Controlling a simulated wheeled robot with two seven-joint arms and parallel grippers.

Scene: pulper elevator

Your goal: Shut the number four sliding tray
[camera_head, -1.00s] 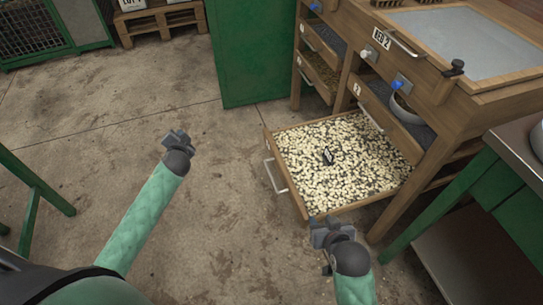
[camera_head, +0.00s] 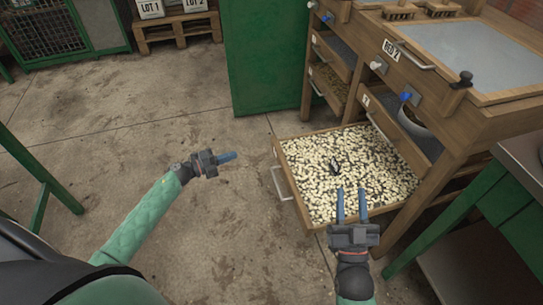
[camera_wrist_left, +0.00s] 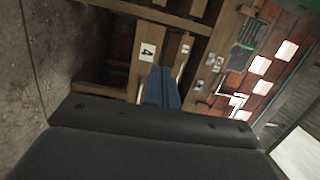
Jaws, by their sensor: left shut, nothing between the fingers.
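A wooden sliding tray (camera_head: 292,196) stands pulled out low from the cabinet, full of pale beans with a small dark object on them. Its metal handle (camera_head: 281,183) is on the left-facing front. In the left wrist view a wooden board carries a label reading 4 (camera_wrist_left: 148,51); I cannot tell for certain that it belongs to this tray. My left gripper (camera_head: 236,156) is shut and empty, left of the tray front and apart from it, fingers pointing right. Its blue fingers show in the left wrist view (camera_wrist_left: 161,84). My right gripper (camera_head: 352,188) is open over the tray's near edge, its fingers overlapping the beans in view.
A green panel (camera_head: 266,60) stands behind. A green-legged table (camera_head: 500,205) is at right, and a green frame (camera_head: 38,170) at left. The concrete floor left of the tray is clear.

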